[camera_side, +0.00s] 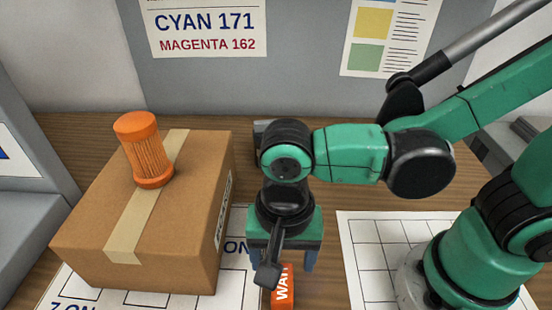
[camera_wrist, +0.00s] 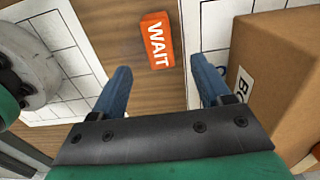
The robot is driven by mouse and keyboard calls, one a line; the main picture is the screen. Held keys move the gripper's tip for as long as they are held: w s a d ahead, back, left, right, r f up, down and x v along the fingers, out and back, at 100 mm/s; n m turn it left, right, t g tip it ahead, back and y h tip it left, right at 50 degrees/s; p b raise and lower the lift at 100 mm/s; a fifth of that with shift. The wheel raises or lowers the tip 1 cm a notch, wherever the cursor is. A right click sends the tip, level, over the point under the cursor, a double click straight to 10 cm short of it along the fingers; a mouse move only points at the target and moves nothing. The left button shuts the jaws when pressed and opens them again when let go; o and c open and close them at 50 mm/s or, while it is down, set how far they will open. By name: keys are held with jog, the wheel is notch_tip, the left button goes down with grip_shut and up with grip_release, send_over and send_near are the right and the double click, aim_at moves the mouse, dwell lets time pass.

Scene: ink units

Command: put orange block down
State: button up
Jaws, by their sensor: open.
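The orange block (camera_side: 284,287) has white lettering reading "WAIT" and rests on the wooden table beside the cardboard box; in the side view my gripper partly covers it. It shows whole in the wrist view (camera_wrist: 156,40), lying beyond and between the fingertips. My gripper (camera_side: 282,262) points down just behind and above the block. In the wrist view its two blue fingers (camera_wrist: 163,82) are spread wide with nothing between them.
A cardboard box (camera_side: 98,225) with an orange ribbed cylinder (camera_side: 146,150) on top stands at left on a white printed sheet (camera_side: 233,290). A gridded sheet (camera_side: 375,245) lies at right. Bare wood (camera_wrist: 150,95) lies between the sheets.

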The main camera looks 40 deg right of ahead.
aim_at(282, 278)
notch_tip(282, 278, up, 5)
jog(key=w+d+n+t, duration=0.3)
jog(key=w+d+n, duration=0.1)
jog(key=d, duration=0.4)
jog(key=w+d+r+n+t, duration=0.1)
jog(key=w+d+n+t, duration=0.3)
jog(key=d, duration=0.4)
jog(key=shift+d+r+n, duration=0.15)
jog(key=shift+d+n, duration=0.05)
jog(key=shift+n, duration=0.3)
